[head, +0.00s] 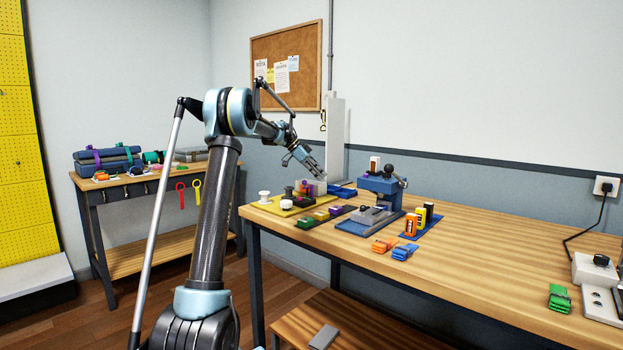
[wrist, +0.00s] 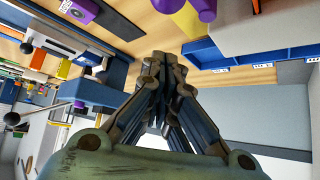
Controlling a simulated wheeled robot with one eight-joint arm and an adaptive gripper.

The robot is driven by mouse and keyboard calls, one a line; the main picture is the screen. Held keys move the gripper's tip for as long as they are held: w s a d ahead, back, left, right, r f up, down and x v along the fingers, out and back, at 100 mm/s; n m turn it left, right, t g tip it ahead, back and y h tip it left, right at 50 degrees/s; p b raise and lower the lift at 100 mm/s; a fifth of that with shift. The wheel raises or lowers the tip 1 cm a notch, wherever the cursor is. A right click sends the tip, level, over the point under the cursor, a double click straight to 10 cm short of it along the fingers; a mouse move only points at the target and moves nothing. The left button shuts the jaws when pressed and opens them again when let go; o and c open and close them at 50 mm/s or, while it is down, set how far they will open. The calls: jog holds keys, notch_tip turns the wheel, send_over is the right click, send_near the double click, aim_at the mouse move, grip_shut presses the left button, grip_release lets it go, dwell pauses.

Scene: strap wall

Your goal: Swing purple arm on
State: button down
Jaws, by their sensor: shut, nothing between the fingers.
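My gripper (head: 318,173) is shut and empty above the far left part of the workbench, its fingers pointing down and to the right. In the wrist view its closed fingers (wrist: 165,60) fill the middle. A purple part (head: 319,187) shows just below the fingers in the head view, by a pale block. In the wrist view, rounded purple pieces (wrist: 205,10) show at the top edge, beyond the fingertips and apart from them. They are cut off by the frame. I cannot tell how the purple arm is turned.
A blue press-like device (head: 382,185) stands right of my gripper. A yellow board (head: 272,208) with spools lies to the left. A blue tray (head: 343,192) and a tall grey panel (head: 335,135) are behind. Orange and blue clips (head: 384,246) lie in front. The bench's right middle is clear.

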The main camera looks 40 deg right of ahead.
jog(key=v, duration=1)
jog(key=shift+w+d, duration=0.15)
jog(key=shift+w, duration=0.05)
jog(key=shift+f, duration=0.1)
jog(key=s+a+f+n+t, duration=0.15)
jog(key=a+n, duration=0.25)
jog(key=a, duration=0.8)
jog(key=s+a+f+n+t+y, duration=0.15)
jog(key=a+n, duration=0.25)
jog(key=a, duration=0.9)
jog(key=s+a+f+n+t, duration=0.15)
jog(key=a+n, duration=0.25)
jog(key=a, duration=0.8)
jog(key=s+a+f+n+t+y, duration=0.1)
jog(key=s+a+f+n+y, duration=0.1)
jog(key=s+a+f+n, duration=0.5)
jog(key=s+a+f+n+t+y, duration=0.2)
jog(key=s+a+f+n, duration=0.5)
jog(key=s+a+f, duration=1)
jog(key=a, duration=0.4)
jog(key=shift+s+a+f+n+y, duration=0.15)
jog(key=shift+a+f+n+y, duration=0.05)
jog(key=shift+f+n+y, duration=0.2)
